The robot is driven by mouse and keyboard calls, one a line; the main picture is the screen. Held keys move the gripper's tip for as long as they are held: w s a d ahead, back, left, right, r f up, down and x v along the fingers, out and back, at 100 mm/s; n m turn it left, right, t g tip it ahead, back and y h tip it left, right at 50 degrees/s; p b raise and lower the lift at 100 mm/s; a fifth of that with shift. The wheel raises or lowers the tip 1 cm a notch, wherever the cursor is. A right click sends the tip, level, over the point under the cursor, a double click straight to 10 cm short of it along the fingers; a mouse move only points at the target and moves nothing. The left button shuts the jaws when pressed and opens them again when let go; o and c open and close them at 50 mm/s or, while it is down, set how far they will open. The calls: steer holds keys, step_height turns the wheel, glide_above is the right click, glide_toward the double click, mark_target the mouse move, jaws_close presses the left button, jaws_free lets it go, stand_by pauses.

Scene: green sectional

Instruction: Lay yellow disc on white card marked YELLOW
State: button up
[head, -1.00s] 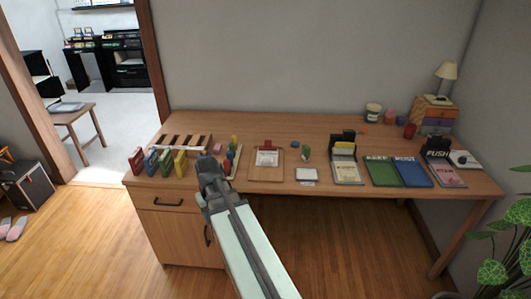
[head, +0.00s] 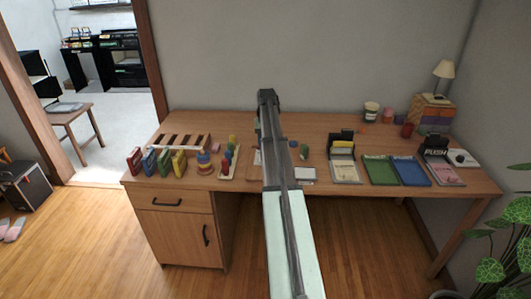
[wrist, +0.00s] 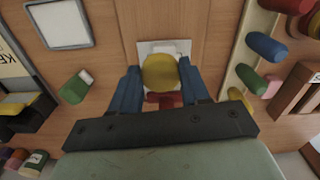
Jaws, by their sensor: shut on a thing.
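My gripper (head: 268,97) reaches over the middle of the desk in the head view. In the wrist view its blue fingers (wrist: 160,88) are shut on the yellow disc (wrist: 160,72). The disc hides much of a white card (wrist: 145,47) below it, on a brown clipboard (wrist: 150,15) with a red clip (wrist: 160,99). No writing on that card can be read. I cannot tell the gap between disc and card. In the head view the disc cannot be made out, and my arm covers most of the clipboard.
Green (head: 381,170) and blue (head: 410,170) folders lie further right.

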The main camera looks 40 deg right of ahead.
steer(key=w+d+m, duration=0.1)
steer(key=w+d, duration=0.2)
steer(key=w, duration=0.1)
steer(key=shift+a+f+m, duration=0.1)
steer(key=shift+f+m, duration=0.75)
steer(key=shift+f, duration=1.45)
steer(key=shift+f+m, duration=0.85)
steer(key=shift+f, duration=1.4)
steer(key=shift+f, duration=0.1)
steer(key=o, duration=1)
step_height(320, 180, up, 12)
